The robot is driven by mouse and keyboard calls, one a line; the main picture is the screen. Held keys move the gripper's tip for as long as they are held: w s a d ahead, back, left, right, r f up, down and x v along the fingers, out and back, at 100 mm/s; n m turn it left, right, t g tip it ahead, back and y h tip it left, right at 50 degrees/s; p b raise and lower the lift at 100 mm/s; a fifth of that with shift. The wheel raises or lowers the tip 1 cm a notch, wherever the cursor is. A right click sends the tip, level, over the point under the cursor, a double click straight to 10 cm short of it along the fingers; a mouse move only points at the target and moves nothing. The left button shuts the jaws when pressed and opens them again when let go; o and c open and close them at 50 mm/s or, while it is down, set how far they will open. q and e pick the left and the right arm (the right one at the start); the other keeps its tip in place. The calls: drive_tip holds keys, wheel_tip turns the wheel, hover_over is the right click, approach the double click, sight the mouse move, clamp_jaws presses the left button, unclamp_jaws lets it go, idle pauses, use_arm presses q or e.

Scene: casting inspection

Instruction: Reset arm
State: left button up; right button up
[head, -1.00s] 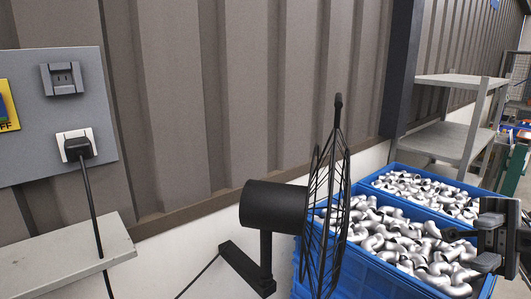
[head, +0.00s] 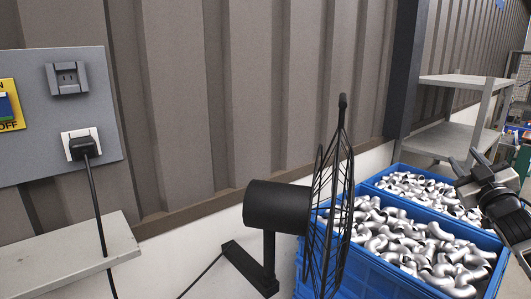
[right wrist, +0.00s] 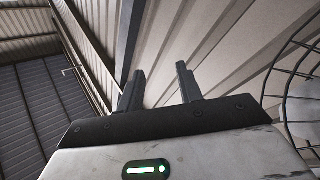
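My right gripper (head: 466,161) is at the right side of the head view, above the right part of the blue crates, with its fingers pointing up and to the left. In the right wrist view its two fingers (right wrist: 160,84) stand apart with nothing between them, and they point toward the wall and roof. My left gripper is in neither view.
Blue crates (head: 384,271) full of silvery pipe elbows (head: 420,245) stand below the right gripper. A black caged fan (head: 277,207) stands beside them. A plug (head: 82,148) sits in a wall panel (head: 35,110) at left. A grey shelf (head: 450,140) stands behind.

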drive_tip(key=d+f+m+g+h, duration=0.2)
drive_tip(key=d+f+g+h, duration=0.1)
drive_tip(key=d+f+g, duration=0.15)
drive_tip(key=s+a+f+n+g+y, duration=0.15)
drive_tip(key=s+a+f, duration=0.25)
drive_tip(key=a+f, duration=0.55)
drive_tip(key=s+a+f+g+y, duration=0.1)
drive_tip(key=s+a+f+y, duration=0.25)
drive_tip(key=a+f, duration=0.65)
drive_tip(key=s+a+f+m+g+y, duration=0.1)
drive_tip(key=s+a+f, duration=0.4)
drive_tip(key=s, duration=0.4)
drive_tip(key=s+a+f+m+g+y, duration=0.1)
drive_tip(key=s+a+f, duration=0.4)
drive_tip(key=s, duration=0.4)
drive_tip(key=s+a+f+m+g, duration=0.1)
drive_tip(key=s+a+f+g, duration=0.1)
drive_tip(key=s+a+f, duration=0.3)
drive_tip(key=s+f, duration=0.2)
drive_tip(key=s, duration=0.2)
drive_tip(key=shift+s+a+y, duration=0.3)
drive_tip(key=shift+y, duration=0.1)
